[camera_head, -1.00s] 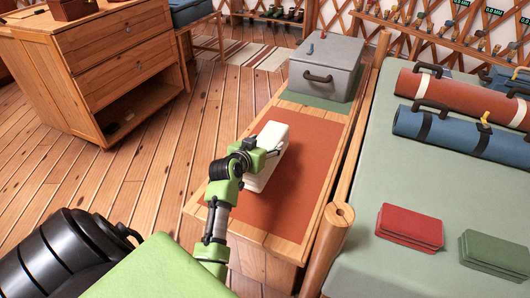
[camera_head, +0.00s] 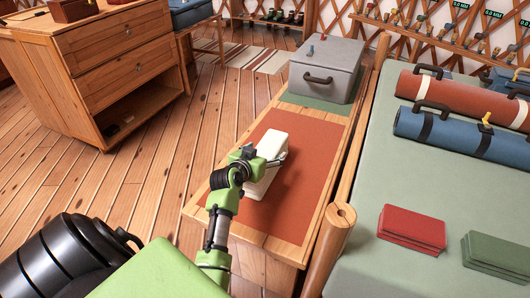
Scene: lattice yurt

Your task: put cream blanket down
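The cream blanket (camera_head: 268,145) is a folded pale block over the rust-red mat (camera_head: 305,185) on the low wooden bench. It is at or just above the mat; I cannot tell whether it touches. My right gripper is not in view.
A grey box (camera_head: 325,72) stands on a green mat (camera_head: 316,103) at the bench's far end. A wooden post (camera_head: 338,225) and the bed (camera_head: 405,175) border the bench on the right. A drawer cabinet (camera_head: 120,65) stands left. The mat's right part is clear.

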